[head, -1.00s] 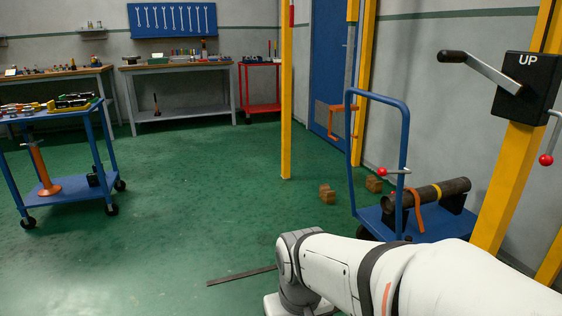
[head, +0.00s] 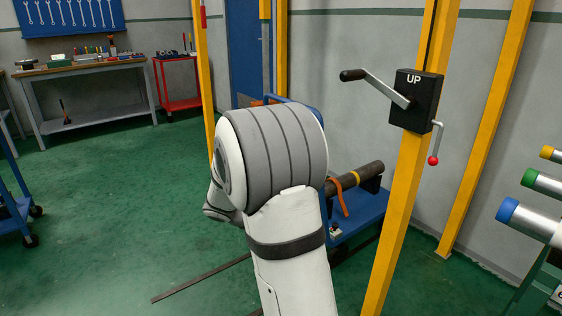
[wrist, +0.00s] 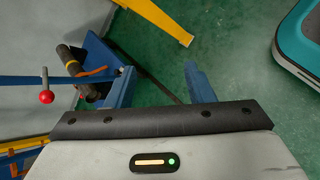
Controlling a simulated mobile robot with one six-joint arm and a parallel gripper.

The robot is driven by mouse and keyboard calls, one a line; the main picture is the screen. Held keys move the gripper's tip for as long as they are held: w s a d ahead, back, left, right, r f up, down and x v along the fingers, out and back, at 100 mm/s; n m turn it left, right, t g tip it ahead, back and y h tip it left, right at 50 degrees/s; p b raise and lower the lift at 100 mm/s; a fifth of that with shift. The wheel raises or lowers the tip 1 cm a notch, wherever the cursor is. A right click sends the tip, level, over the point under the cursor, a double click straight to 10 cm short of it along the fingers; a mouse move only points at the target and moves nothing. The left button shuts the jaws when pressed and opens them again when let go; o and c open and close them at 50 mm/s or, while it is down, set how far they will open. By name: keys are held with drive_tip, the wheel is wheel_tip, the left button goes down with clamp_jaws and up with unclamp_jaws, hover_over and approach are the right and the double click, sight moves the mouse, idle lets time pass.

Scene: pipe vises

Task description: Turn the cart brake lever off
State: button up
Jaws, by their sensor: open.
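The cart (head: 365,215) is blue and stands behind my arm in the head view, which hides most of its handle and the brake lever. In the wrist view the cart's bed (wrist: 112,92) is at the left, and the blue handle post (wrist: 20,81) runs in from the left edge. The brake lever, a thin metal rod with a red ball (wrist: 46,97), sits at that post. My gripper (wrist: 161,80) is open and empty, its blue fingers apart. It is to the right of the lever in the wrist view and not touching it.
A dark pipe (head: 358,177) with an orange strap lies on the cart. A yellow post (head: 405,200) with a black UP crank box (head: 416,100) stands close to its right. Capped pipes (head: 530,220) are at the far right. Green floor (head: 130,220) is open at the left.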

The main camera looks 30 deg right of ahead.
drive_tip(key=w+d+n+t+h+p, duration=0.2)
drive_tip(key=w+d+n+p, duration=0.1)
drive_tip(key=w+d, duration=0.4)
drive_tip(key=w+d+n+t+h+p, duration=0.2)
drive_tip(key=w+d+n+h+p, duration=0.1)
drive_tip(key=w+d, duration=0.4)
drive_tip(key=w+d+n+t+h+p, duration=0.2)
drive_tip(key=w+d+n+h, duration=0.1)
drive_tip(key=w+d+n, duration=0.2)
drive_tip(key=shift+w+d+r+p, duration=0.15)
drive_tip(key=shift+w+d+p, duration=0.05)
drive_tip(key=shift+w+d, duration=0.4)
drive_tip(key=shift+w+d+r+p, duration=0.1)
drive_tip(key=shift+w+d+p, duration=0.2)
drive_tip(key=shift+w, duration=0.35)
drive_tip(key=shift+c, duration=0.3)
clamp_jaws()
